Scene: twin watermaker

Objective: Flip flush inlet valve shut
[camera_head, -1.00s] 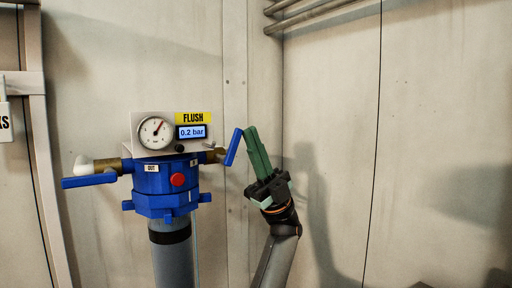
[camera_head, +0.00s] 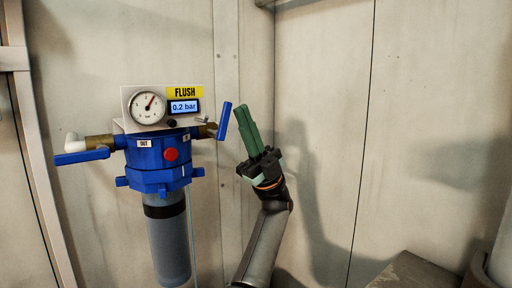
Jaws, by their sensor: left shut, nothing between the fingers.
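The flush filter unit has a blue head (camera_head: 158,158) with a grey cylinder below it. On its right side a blue lever handle (camera_head: 224,121) stands nearly upright, leaning slightly right at the top, beside a brass fitting (camera_head: 207,131). The port label on that side is too small to read. My left gripper (camera_head: 241,108), with green fingers, is shut and empty just right of this handle. Its fingers point up and a narrow gap shows between them and the handle. My right gripper is not in view.
On the left, a second blue handle (camera_head: 82,157) lies about level near the OUT label (camera_head: 144,143). A gauge (camera_head: 148,107) and a display reading 0.2 bar (camera_head: 184,107) sit above the head. The wall right of my gripper is bare.

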